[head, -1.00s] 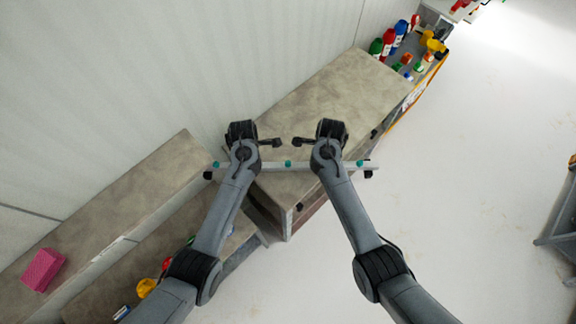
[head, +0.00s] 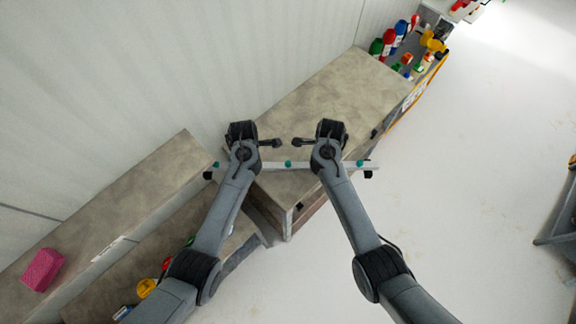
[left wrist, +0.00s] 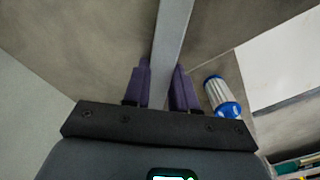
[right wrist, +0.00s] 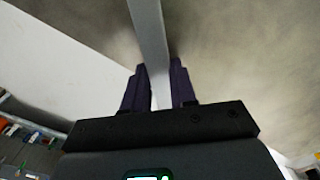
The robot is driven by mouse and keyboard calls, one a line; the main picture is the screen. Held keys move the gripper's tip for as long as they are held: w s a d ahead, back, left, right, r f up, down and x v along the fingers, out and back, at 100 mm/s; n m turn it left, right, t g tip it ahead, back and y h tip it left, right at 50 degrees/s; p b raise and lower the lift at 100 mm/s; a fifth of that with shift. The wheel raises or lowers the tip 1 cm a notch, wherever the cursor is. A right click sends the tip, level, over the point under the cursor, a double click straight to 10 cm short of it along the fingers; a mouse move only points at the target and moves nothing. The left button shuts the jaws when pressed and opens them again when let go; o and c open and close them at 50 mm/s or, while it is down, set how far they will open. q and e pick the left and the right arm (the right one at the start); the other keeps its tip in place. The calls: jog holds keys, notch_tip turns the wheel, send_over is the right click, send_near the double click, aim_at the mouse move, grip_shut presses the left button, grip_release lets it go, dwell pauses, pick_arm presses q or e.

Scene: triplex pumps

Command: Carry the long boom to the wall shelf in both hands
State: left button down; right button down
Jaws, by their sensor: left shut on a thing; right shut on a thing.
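The long boom (head: 300,165) is a thin pale grey bar with teal knobs along it and black pieces near its ends. It lies crosswise in front of me in the head view, over the near end of a stone-coloured cabinet top. My left gripper (left wrist: 162,82) is shut on the boom, with its dark purple fingers on either side of the bar. My right gripper (right wrist: 160,80) is shut on it in the same way. In the head view my arms hide both grips. A stone-topped wall ledge (head: 115,200) runs along the wall at left; I cannot tell if it or the cabinet is the shelf named.
The stone-coloured cabinet top (head: 340,95) is bare beyond the boom. A pink block (head: 43,269) sits on the left ledge, with small coloured items below it. Bottles (head: 388,38) stand at the top right. A blue-ended cylinder (left wrist: 222,97) shows in the left wrist view.

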pick_arm(q)
jog(key=shift+r, duration=0.2)
pick_arm(e)
jog(key=shift+r, duration=0.2)
